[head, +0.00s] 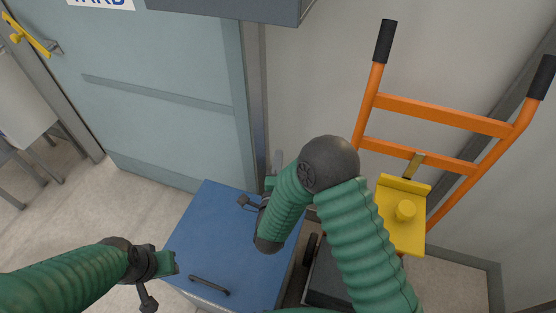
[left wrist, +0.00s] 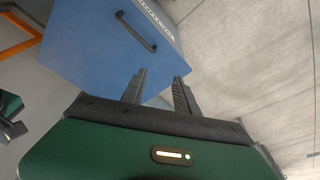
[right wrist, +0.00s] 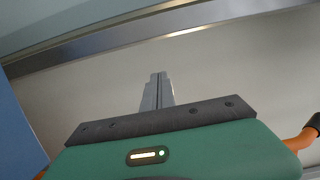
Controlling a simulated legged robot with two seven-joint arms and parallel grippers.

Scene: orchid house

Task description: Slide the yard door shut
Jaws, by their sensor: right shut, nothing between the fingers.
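The yard door (head: 165,110) is a pale blue-green panel at the upper left of the head view, with part of its sign (head: 100,3) showing. A yellow handle (head: 30,38) is at its left edge. The door's right edge is beside a grey upright frame (head: 256,100). My left gripper (left wrist: 160,90) is open and empty, near the blue cabinet.
The blue cabinet (head: 215,235) with a dark handle (head: 208,285) stands in front of the door's right end. An orange hand truck (head: 440,115) stands at the right, with a yellow piece (head: 403,232) before it.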

